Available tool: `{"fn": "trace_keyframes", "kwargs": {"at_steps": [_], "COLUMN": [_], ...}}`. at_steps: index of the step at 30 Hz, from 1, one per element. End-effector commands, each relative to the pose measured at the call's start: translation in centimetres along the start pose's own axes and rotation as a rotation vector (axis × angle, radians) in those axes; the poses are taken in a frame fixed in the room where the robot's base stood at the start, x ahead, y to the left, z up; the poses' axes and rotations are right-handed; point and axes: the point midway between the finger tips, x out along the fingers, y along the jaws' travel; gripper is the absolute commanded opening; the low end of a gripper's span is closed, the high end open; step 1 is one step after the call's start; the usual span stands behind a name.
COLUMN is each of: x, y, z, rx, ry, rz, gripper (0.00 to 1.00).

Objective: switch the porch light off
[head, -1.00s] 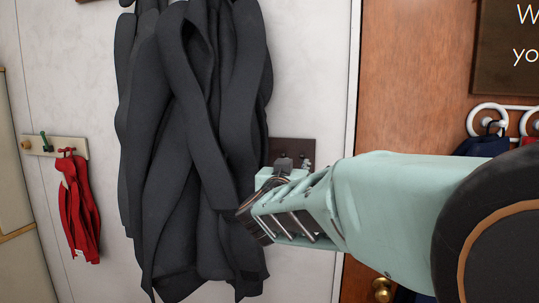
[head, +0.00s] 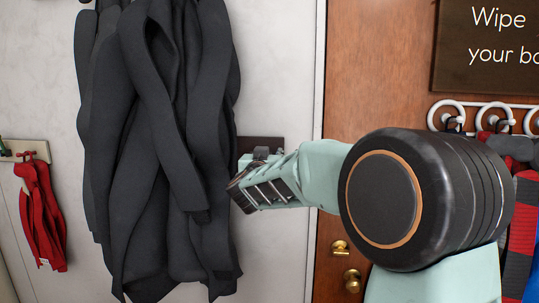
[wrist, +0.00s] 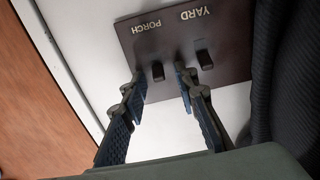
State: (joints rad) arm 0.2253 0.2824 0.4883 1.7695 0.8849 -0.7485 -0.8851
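A dark brown switch plate (wrist: 183,45) on the white wall carries two small dark toggles, labelled PORCH and YARD, seen upside down in the wrist view. The porch switch (wrist: 157,72) appears between my fingertips, with a gap on each side. The yard switch (wrist: 205,60) is just right of my right finger. My gripper (wrist: 161,84) is open and empty; I cannot tell whether a finger touches the plate. In the head view the plate (head: 262,143) shows only partly above my gripper, and the toggles cannot be made out clearly.
Dark grey coats (head: 155,150) hang close beside the plate on the left, and also at the wrist view's right edge (wrist: 290,80). A wooden door (head: 375,80) with brass knobs (head: 352,280) is to the right. A red garment (head: 40,215) hangs at far left.

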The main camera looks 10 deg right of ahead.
Motion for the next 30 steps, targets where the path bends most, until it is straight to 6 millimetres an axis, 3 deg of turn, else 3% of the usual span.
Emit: {"fn": "trace_keyframes", "kwargs": {"at_steps": [5, 12, 30], "x": [-0.02, -0.04, -0.19], "y": [-0.01, -0.01, -0.1], "z": [0.0, 0.0, 0.96], "rx": [0.0, 0.0, 0.001], "ry": [0.0, 0.0, 0.067], "rz": [0.0, 0.0, -0.001], "gripper": [0.25, 0.0, 0.0]}}
